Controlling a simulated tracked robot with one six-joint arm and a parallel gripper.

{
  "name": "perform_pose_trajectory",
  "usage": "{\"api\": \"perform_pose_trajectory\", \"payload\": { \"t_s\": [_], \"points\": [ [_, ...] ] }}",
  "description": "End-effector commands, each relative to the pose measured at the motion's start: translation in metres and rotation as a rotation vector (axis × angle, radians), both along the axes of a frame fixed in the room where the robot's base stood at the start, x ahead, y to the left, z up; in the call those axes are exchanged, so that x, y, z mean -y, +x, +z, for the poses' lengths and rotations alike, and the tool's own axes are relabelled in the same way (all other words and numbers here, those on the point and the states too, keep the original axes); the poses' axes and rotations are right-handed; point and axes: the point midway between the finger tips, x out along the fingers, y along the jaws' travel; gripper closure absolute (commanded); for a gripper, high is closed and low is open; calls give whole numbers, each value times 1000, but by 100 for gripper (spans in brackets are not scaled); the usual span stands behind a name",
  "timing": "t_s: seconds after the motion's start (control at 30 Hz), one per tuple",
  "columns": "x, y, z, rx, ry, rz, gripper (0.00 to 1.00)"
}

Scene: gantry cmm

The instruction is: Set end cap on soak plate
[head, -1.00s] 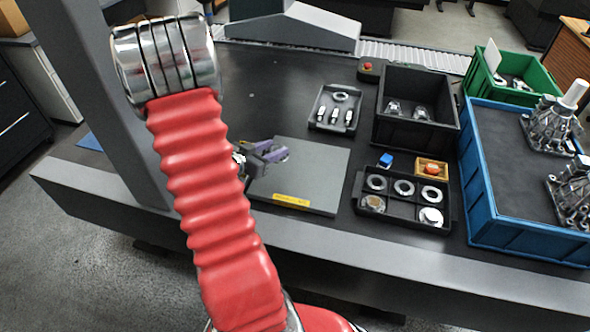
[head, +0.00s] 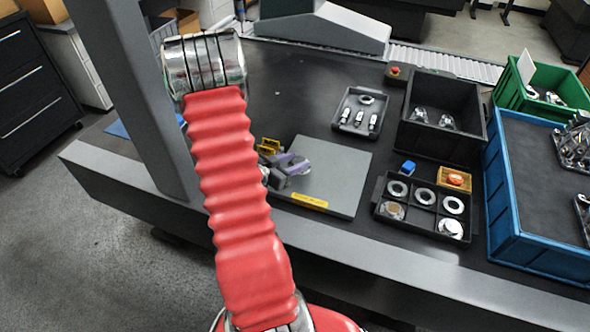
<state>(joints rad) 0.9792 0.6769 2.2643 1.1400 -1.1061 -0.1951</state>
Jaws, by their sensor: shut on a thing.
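The soak plate (head: 340,170) is a flat grey slab with a yellow label on its front edge, lying on the dark table. My gripper (head: 293,165), with purple finger pads, is over the plate's left part and close to its surface. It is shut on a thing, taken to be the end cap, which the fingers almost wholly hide. I cannot tell whether that thing touches the plate. My red arm covers the area left of the plate.
A black compartment tray (head: 421,216) holding rings and round caps stands right of the plate. A small tray (head: 341,119), a black bin (head: 401,137), a blue block (head: 407,167) and a blue crate (head: 515,225) are nearby. A yellow bracket (head: 268,147) stands behind my gripper. A grey column (head: 137,95) rises at left.

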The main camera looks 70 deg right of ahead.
Motion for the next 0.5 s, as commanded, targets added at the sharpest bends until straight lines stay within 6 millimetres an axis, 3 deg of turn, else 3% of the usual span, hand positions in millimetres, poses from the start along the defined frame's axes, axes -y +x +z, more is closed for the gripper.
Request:
{"api": "perform_pose_trajectory", "payload": {
  "t_s": [0.3, 0.5],
  "points": [
    [0, -1, -32, -2, 2, -1, 100],
    [0, -1, -39, 0, -1, -1, 100]
  ]
}}
